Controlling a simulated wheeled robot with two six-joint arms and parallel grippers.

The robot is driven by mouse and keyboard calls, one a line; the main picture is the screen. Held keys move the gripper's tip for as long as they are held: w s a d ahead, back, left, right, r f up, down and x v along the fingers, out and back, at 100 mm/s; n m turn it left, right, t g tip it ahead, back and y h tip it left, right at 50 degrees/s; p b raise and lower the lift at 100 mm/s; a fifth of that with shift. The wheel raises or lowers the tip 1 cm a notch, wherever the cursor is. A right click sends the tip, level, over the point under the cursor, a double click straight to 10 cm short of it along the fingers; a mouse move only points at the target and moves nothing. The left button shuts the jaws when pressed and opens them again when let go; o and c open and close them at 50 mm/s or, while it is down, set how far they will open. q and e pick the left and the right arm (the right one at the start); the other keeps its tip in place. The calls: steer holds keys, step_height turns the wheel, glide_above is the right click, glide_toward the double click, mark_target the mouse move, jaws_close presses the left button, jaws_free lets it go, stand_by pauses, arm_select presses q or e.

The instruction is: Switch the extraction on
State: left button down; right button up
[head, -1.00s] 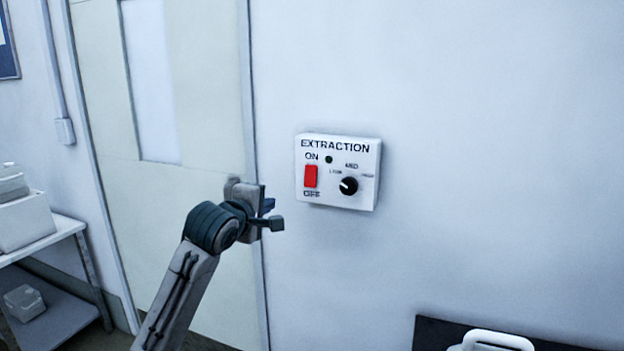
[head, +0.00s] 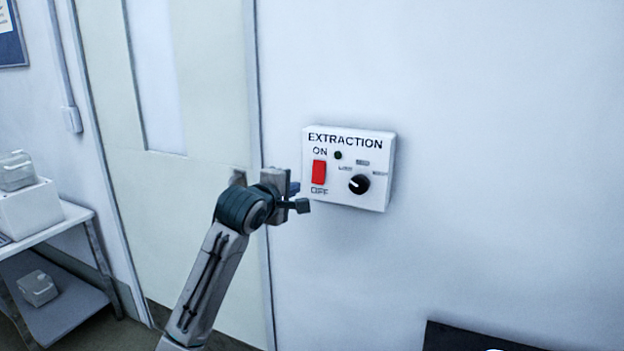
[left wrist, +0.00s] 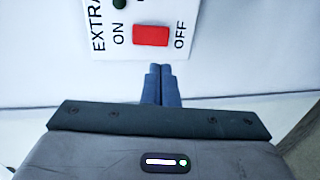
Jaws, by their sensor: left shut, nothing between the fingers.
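The white extraction box (head: 349,199) is fixed to the wall, with its lettering at the top. Its red rocker switch (head: 319,172) sits between the ON and OFF labels, beside a small dark green lamp (head: 338,155) and a black knob (head: 359,184). My left gripper (head: 301,197) is just left of the box's lower left corner, shut and empty. My right gripper is out of view.
A door (head: 205,205) with a narrow window stands left of the box. A shelf unit (head: 62,222) with white containers is at the far left. A dark-edged surface (head: 470,338) is at the bottom right. The wall around the box is clear.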

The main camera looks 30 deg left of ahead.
arm_select(q)
steer(key=p, duration=0.3)
glide_toward(316, 179)
steer(key=w, duration=0.5)
steer(key=shift+w+f, duration=0.25)
steer(key=shift+f, duration=0.05)
steer(key=shift+w+a+f+p, duration=0.1)
steer(key=shift+w+f+p, duration=0.2)
steer(key=shift+w, duration=0.3)
